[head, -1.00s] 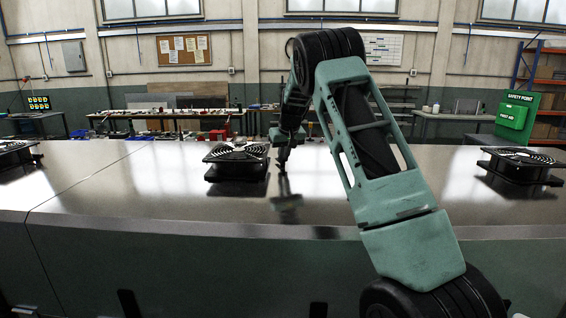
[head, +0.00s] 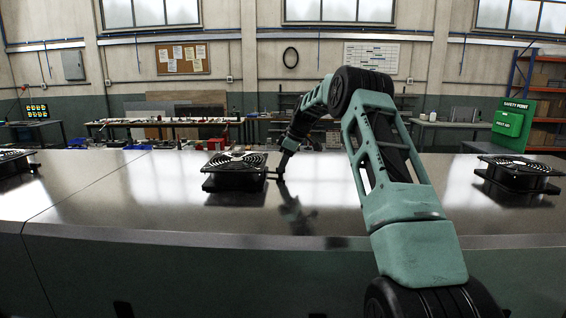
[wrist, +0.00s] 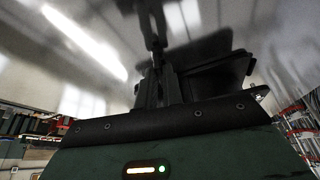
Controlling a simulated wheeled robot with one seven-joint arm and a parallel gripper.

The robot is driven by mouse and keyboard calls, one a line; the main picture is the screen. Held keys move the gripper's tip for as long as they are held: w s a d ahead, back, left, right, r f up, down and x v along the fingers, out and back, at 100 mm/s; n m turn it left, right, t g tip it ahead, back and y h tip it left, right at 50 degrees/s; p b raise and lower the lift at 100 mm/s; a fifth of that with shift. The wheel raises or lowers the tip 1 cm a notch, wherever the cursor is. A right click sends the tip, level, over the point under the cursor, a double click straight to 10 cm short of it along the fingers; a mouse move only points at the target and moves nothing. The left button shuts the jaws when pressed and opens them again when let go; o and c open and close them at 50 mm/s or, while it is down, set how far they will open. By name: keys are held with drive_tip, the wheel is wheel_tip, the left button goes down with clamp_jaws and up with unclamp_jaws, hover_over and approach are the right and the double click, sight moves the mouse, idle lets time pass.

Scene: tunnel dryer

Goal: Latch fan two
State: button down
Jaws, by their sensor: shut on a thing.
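The middle fan (head: 234,180), a black square unit with a round grille, sits on the shiny metal top; I take it as fan two. My gripper (head: 280,174) is low at its right side, with the arm slanting down from the upper right. In the wrist view my gripper (wrist: 158,66) is shut on a small dark part, seemingly the fan's latch (wrist: 157,44). The fan's dark body (wrist: 212,76) is right of the fingers there. The latch is too small and dark to tell its exact position.
Another fan (head: 517,174) stands at the right and one (head: 12,160) at the left edge. The metal top (head: 410,208) is clear between them.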

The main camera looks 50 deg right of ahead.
drive_tip(key=shift+w+d+r+n+y+p, duration=0.1)
drive_tip(key=shift+n+y+p, duration=0.2)
drive_tip(key=shift+n+p, duration=0.65)
drive_tip(key=shift+n+g, duration=0.3)
drive_tip(key=shift+n, duration=0.05)
drive_tip(key=c, duration=1.5)
unclamp_jaws()
drive_tip(key=shift+c, duration=0.2)
drive_tip(key=v, duration=1.7)
drive_tip(key=shift+d, duration=0.15)
